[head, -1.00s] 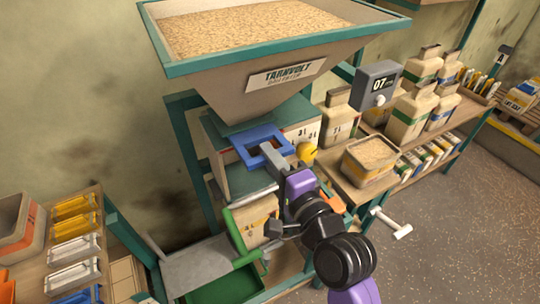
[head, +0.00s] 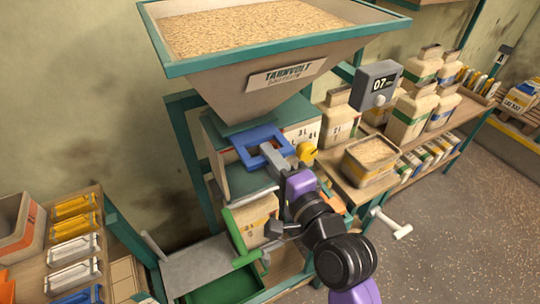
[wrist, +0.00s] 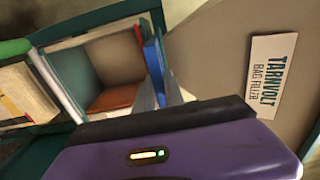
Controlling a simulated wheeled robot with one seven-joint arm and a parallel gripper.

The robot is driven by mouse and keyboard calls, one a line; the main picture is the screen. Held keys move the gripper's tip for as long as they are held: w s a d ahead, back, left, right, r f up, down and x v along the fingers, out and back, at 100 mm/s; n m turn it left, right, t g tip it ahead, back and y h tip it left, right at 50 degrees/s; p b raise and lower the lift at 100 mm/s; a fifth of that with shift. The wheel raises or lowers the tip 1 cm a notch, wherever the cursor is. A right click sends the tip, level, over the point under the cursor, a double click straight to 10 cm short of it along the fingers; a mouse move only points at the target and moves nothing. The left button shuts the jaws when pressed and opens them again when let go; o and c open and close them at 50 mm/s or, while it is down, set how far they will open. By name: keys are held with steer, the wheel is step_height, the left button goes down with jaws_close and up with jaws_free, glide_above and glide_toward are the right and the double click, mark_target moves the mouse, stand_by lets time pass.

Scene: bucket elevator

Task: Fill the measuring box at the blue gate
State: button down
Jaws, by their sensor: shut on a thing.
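The blue gate (head: 259,136) sits under the neck of the large grain-filled hopper (head: 290,75). My gripper (head: 272,155) is shut on the blue gate at its front edge. In the wrist view the blue gate (wrist: 154,70) runs past the grey fingertips (wrist: 160,94). The measuring box is below the gate, with its marked scale face (head: 305,133) partly showing. The wrist view looks into a teal-walled space with a brown-orange surface; whether grain lies there I cannot tell. How far the gate is drawn out is unclear.
A yellow knob (head: 307,152) is close right of my gripper. A paper bag (head: 257,218) stands below, beside a green handle (head: 234,235). A grain-filled tub (head: 368,165) and a display reading 07 (head: 378,84) are at right. A parts shelf (head: 75,240) is at left.

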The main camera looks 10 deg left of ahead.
steer(key=v, duration=0.4)
steer(key=shift+s+d, duration=0.25)
steer(key=shift+s, duration=0.05)
steer(key=c, duration=1.4)
jaws_free()
steer(key=shift+c, duration=0.2)
steer(key=b+v, duration=0.1)
steer(key=v, duration=0.6)
steer(key=shift+s+d+b, duration=0.25)
steer(key=shift+s+b, duration=0.05)
steer(key=shift+b, duration=0.05)
